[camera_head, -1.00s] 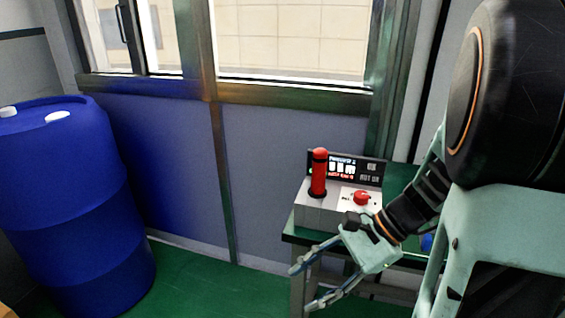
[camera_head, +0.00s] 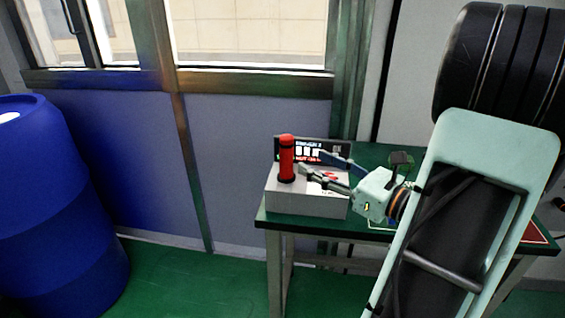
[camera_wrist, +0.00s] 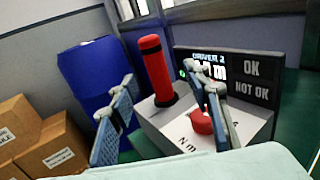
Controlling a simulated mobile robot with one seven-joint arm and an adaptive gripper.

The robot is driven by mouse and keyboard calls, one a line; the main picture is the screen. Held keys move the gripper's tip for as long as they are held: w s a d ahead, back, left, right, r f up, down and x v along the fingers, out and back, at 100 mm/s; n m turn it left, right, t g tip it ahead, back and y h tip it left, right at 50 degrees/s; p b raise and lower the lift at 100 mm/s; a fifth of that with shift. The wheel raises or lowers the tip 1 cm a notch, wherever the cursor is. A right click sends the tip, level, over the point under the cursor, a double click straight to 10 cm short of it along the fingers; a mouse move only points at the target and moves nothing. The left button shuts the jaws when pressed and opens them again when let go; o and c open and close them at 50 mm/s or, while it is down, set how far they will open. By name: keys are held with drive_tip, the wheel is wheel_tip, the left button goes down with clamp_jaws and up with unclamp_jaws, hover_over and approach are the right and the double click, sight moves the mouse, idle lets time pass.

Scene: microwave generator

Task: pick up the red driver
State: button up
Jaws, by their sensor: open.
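The red driver (camera_head: 286,158) stands upright on a grey box (camera_head: 305,201) at the left end of the green table. It also shows upright in the wrist view (camera_wrist: 155,70), with a black band near its top and a black base. My gripper (camera_head: 312,162) is open and empty, just to the right of the driver in the head view. In the wrist view the two fingers (camera_wrist: 165,100) are spread apart, and the driver stands beyond and between them. I cannot tell whether a finger touches it.
A display panel (camera_wrist: 228,75) reading "DRIVER 2" stands behind the driver. A red knob (camera_wrist: 201,121) is on the box top, close to the right finger. The green table (camera_head: 375,158) extends right. A blue barrel (camera_head: 55,200) stands at left; cardboard boxes (camera_wrist: 45,140) show in the wrist view.

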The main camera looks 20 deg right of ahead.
sight(292, 156)
drive_tip(key=x, duration=0.3)
drive_tip(key=shift+w+a, duration=0.2)
drive_tip(key=shift+w, duration=0.05)
drive_tip(key=b+x, duration=0.1)
drive_tip(key=x, duration=0.3)
drive_tip(key=shift+w+a+f+b, duration=0.25)
drive_tip(key=shift+a+b, duration=0.1)
drive_tip(key=shift+a, duration=0.1)
drive_tip(key=shift+w+a, duration=0.1)
drive_tip(key=shift+w, duration=0.25)
drive_tip(key=shift+c, duration=0.3)
drive_tip(key=shift+r, duration=0.1)
clamp_jaws()
